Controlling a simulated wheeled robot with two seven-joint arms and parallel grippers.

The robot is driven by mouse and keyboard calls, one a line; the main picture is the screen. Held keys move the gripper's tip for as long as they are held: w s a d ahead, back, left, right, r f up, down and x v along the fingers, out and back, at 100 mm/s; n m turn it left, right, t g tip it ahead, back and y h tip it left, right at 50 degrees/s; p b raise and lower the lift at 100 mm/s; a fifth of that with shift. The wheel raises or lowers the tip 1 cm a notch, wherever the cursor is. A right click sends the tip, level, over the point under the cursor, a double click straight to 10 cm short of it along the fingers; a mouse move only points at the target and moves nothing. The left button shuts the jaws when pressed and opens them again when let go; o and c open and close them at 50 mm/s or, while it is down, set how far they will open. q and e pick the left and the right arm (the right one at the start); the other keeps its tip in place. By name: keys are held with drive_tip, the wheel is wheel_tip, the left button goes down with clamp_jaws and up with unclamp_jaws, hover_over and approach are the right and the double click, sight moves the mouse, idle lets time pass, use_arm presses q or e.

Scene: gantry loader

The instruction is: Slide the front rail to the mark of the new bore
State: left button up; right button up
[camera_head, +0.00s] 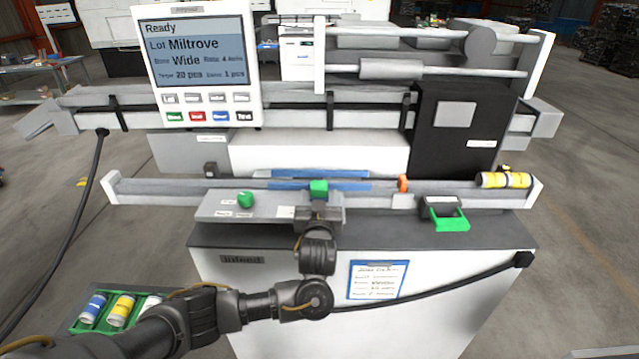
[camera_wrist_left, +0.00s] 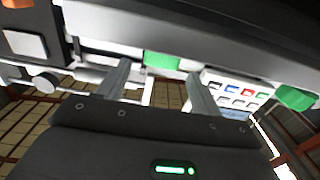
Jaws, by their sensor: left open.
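Two blue strips lie along the grey channel at the front of the machine. The nearer strip (camera_head: 350,186), apparently the front rail, has a green block (camera_head: 318,187) near its middle. My left gripper (camera_head: 318,208) is open just in front of this block. In the left wrist view the green block (camera_wrist_left: 160,60) shows between the tips of my open fingers (camera_wrist_left: 160,72); contact cannot be told. A green knob (camera_head: 245,199) sits to the left on a grey plate (camera_head: 215,208) with small labels, too small to read. The screen (camera_head: 200,50) reads Ready, Lot Miltrove, Bore Wide.
A black cable (camera_head: 440,290) crosses the white cabinet (camera_head: 460,315). A green tray (camera_head: 88,322) with several small rolls is at lower left, near my arm.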

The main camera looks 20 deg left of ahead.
sight(319, 188)
use_arm(q)
drive_tip(key=p+x, duration=0.1)
drive_tip(key=x, duration=0.3)
drive_tip(key=shift+w+a+r, duration=0.1)
drive_tip(key=shift+w+r, duration=0.05)
drive_tip(key=shift+x, duration=0.8)
use_arm(e)
drive_tip(key=shift+w+a+r, duration=0.2)
drive_tip(key=shift+w+r, duration=0.55)
use_arm(q)
drive_tip(key=shift+c, duration=0.2)
